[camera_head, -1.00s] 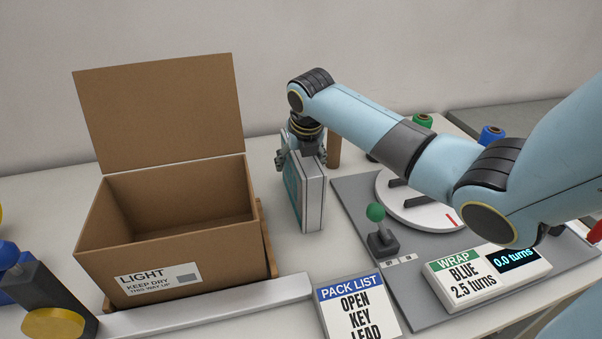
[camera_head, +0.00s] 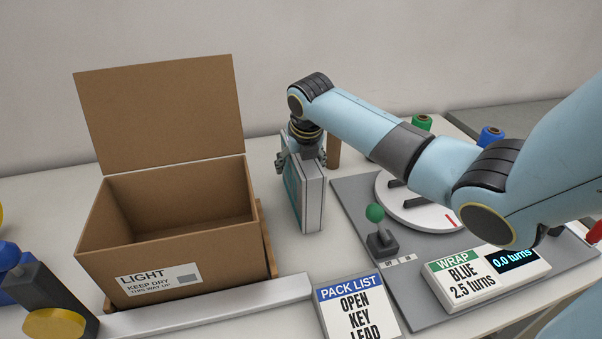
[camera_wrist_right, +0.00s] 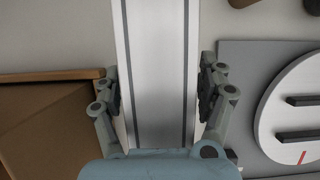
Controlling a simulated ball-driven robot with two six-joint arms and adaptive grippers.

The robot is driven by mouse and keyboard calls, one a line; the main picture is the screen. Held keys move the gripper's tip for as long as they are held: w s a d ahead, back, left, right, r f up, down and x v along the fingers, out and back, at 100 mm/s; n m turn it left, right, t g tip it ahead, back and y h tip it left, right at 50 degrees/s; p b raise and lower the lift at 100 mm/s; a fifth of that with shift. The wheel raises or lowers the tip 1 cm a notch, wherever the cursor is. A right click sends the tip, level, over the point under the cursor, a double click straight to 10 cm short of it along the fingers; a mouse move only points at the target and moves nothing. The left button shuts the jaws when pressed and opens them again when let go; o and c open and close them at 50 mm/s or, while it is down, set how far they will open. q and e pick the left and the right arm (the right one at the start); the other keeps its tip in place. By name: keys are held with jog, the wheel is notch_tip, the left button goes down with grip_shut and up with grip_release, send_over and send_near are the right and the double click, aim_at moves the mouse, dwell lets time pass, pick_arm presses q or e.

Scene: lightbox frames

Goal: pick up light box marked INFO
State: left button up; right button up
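A light box (camera_head: 311,200), a slim pale case with grey edge bands and a teal face turned left, stands upright on the table between the carton and the grey board. No INFO marking is readable from here. My right gripper (camera_head: 302,160) reaches down over its top with one finger on either side. In the right wrist view the light box (camera_wrist_right: 157,70) runs between the fingers of my right gripper (camera_wrist_right: 160,85), whose pads meet its two sides with no clear gap. My left gripper is out of view.
An open, empty-looking carton (camera_head: 180,255) marked LIGHT stands at left. A grey board (camera_head: 350,195) at right carries a white turntable (camera_head: 405,210), a green-knobbed lever (camera_head: 376,213) and a WRAP sign (camera_head: 487,278). A PACK LIST card (camera_head: 358,308) stands in front.

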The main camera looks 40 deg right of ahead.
grip_shut()
jog(key=shift+r, duration=0.1)
jog(key=shift+r, duration=0.1)
dwell(0.3)
